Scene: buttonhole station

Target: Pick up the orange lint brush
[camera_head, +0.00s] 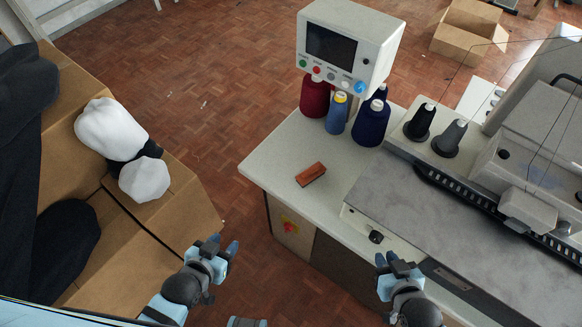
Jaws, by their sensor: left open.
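The orange lint brush (310,174) is a small reddish-orange block lying on the pale worktop (272,160), near its left edge. My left gripper (223,243) is open and empty. It is in front of the worktop's left side, below and to the left of the brush in the picture and well apart from it. My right gripper (386,259) is at the front of the machine table, below and to the right of the brush. Its fingertips look close together, and I cannot tell if they are open. I see nothing held in it.
The sewing machine bed (432,220) is to the right. Cardboard boxes (185,215) with dark and white items stand left. The worktop around the brush is clear.

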